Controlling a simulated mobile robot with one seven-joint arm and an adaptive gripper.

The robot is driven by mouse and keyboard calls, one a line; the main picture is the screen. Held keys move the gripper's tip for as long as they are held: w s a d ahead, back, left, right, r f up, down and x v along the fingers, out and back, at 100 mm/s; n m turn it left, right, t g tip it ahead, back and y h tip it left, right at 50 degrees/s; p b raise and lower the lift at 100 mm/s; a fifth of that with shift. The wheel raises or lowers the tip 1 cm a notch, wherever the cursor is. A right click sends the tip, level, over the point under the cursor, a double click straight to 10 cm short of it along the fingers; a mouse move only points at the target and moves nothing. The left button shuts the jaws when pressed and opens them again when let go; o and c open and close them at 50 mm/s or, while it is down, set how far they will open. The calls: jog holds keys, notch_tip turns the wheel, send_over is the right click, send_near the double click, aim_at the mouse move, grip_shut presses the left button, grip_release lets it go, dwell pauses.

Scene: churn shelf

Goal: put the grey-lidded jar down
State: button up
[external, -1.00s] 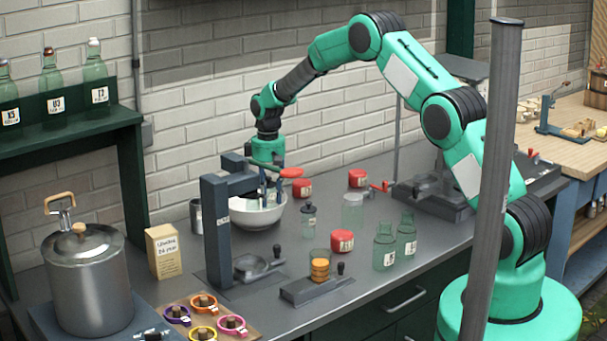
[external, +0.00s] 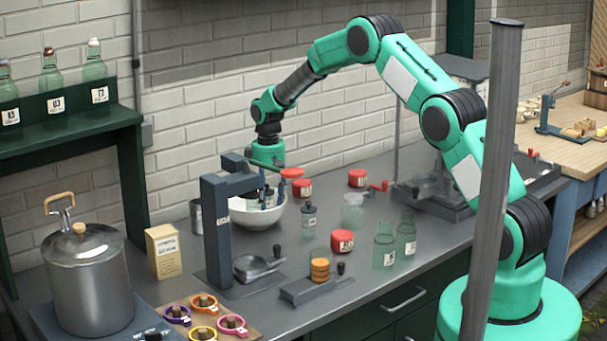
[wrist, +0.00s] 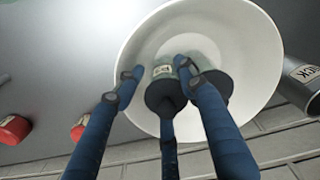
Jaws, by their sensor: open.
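A jar with a dark grey lid (wrist: 165,95) and a pale label stands inside the white bowl (wrist: 255,60), among my fingers in the wrist view. A second dark round lid (wrist: 215,86) shows beside it, partly behind a finger. My gripper (external: 268,195) is over the bowl (external: 262,218) in the external view, its blue fingers reaching down inside the rim. The fingers (wrist: 162,82) are open around the jar; I cannot tell whether any touches it. Another grey-lidded jar (external: 309,220) stands on the bench to the right of the bowl.
A dark press stand (external: 217,230) is close to the left of the bowl. A metal cup (external: 196,216) stands behind it. Red-lidded jars (external: 302,187) and a clear jar (external: 352,213) stand to the right. Some bench is bare between them.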

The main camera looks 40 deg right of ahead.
notch_tip(320, 180, up, 12)
jog(key=shift+r+p, duration=0.1)
jog(key=shift+p, duration=0.55)
dwell(0.4)
jog(key=shift+r, duration=0.1)
